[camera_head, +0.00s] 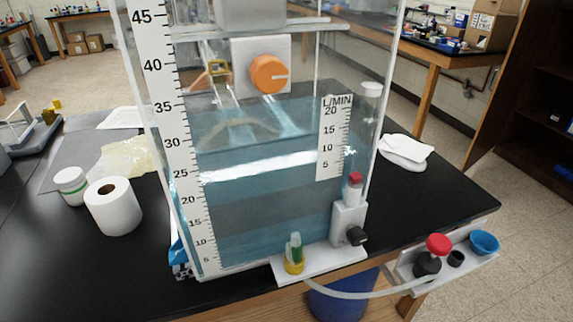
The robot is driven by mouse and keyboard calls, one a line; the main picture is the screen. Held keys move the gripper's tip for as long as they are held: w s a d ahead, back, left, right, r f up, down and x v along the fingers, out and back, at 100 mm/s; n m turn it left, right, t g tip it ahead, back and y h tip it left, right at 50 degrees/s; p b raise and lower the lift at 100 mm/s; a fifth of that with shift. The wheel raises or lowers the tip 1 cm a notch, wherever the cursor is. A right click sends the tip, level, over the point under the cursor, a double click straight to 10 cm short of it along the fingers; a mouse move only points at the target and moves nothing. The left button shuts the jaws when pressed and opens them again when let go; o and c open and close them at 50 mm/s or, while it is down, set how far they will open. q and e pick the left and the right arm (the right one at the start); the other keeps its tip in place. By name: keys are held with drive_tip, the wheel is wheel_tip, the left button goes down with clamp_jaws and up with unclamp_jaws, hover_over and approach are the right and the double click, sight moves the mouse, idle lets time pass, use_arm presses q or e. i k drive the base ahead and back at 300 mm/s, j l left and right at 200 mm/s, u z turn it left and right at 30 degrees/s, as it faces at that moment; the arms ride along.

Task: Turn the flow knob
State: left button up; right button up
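A clear tank (262,205) of blue-tinted water stands on the black bench, with a centimetre-like scale up its left edge. A round orange knob (268,74) with a pale pointer line pointing right sits on a white plate (240,51) high on the tank. A scale marked L/MIN (330,140) is at the tank's right. Below it, a white block (343,220) carries a small clear tube with a red top (353,188) and a black knob (356,236). Which knob is the flow knob is not labelled. Neither of my grippers is in view.
A paper roll (112,206) and a white jar (71,184) stand left of the tank. A tray (412,262) with a red-topped knob (437,244) and a blue bowl (484,243) hangs at the front right edge. A pale hose (350,294) runs there. Bench right of the tank is mostly clear.

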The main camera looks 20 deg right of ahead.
sight(356, 235)
drive_tip(key=k+l+z, duration=0.1)
drive_tip(key=z, duration=0.9)
